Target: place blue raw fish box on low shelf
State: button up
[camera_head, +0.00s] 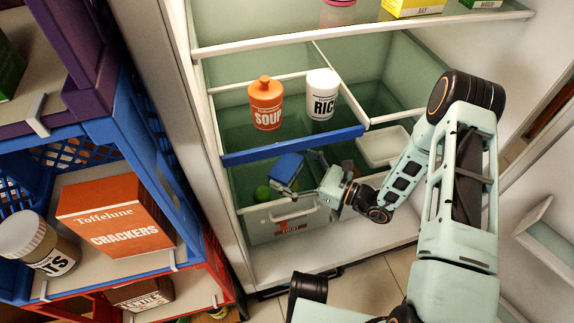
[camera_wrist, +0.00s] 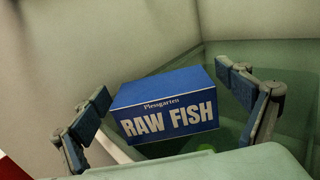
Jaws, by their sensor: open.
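The blue raw fish box (camera_head: 287,168) is inside the fridge, below the blue-edged shelf (camera_head: 293,147) and above the fruit drawer (camera_head: 290,227). In the wrist view the box (camera_wrist: 165,103) shows its lettered front, slightly tilted in the picture, over a greenish clear surface. My gripper (camera_head: 299,175) reaches in from the right and is open. In the wrist view its fingers (camera_wrist: 163,84) stand wide on either side of the box, with visible gaps. The underside of the box is hidden, so I cannot tell whether it fully rests on the low shelf.
An orange soup bottle (camera_head: 266,103) and a white rice jar (camera_head: 322,95) stand on the shelf above. A white bin (camera_head: 384,147) is right of my gripper. Crates with crackers (camera_head: 117,214) and a nuts jar (camera_head: 38,243) stand left, outside the fridge. A green round item (camera_head: 262,193) shows low down.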

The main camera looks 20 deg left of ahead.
jog(key=shift+r, duration=0.15)
jog(key=p+v, duration=0.3)
jog(key=v, duration=0.9)
